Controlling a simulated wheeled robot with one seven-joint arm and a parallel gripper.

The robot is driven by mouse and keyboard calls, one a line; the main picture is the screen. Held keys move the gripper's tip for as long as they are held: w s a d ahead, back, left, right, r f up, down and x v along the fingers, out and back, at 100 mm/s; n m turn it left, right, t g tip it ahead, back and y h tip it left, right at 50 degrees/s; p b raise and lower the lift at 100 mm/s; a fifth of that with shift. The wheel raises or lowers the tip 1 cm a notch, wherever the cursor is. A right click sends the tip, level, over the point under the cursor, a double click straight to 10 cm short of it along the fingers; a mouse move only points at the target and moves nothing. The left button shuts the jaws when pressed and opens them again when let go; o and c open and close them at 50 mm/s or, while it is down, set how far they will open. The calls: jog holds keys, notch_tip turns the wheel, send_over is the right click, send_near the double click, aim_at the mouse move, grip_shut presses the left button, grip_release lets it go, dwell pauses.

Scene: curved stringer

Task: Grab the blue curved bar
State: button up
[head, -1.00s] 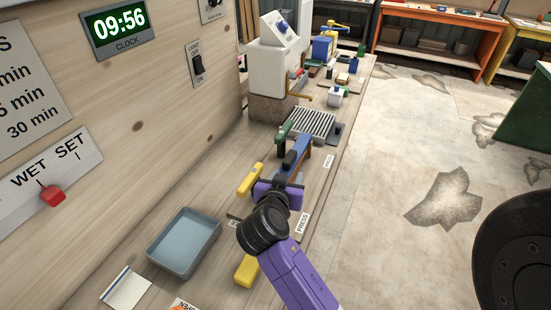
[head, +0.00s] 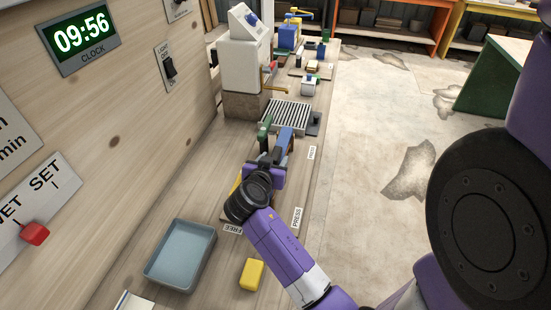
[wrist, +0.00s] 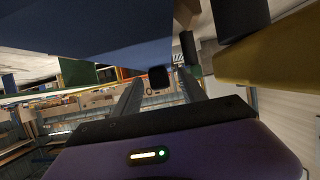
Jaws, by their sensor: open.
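The blue curved bar (head: 284,142) stands on the wooden bench just beyond my gripper in the head view, its lower part hidden by my gripper. A large blue surface (wrist: 90,45), apparently the same bar, fills the upper left of the wrist view, very close. My gripper (head: 268,163) is open, at the near end of the bar. Its two grey fingers (wrist: 160,88) show spread apart in the wrist view. Whether the bar lies between them or above them, I cannot tell. A yellow bar (wrist: 268,52) is close on the right in the wrist view.
A grey-blue tray (head: 180,254) and a yellow block (head: 252,274) sit on the near bench. A green upright piece (head: 264,132) stands left of the blue bar. A slatted rack (head: 287,115) and a white machine (head: 244,65) are behind. The wooden wall panel borders the left.

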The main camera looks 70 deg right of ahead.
jog(key=shift+d+f, duration=0.25)
jog(key=shift+d, duration=0.45)
grip_shut()
jog(key=shift+r, duration=0.15)
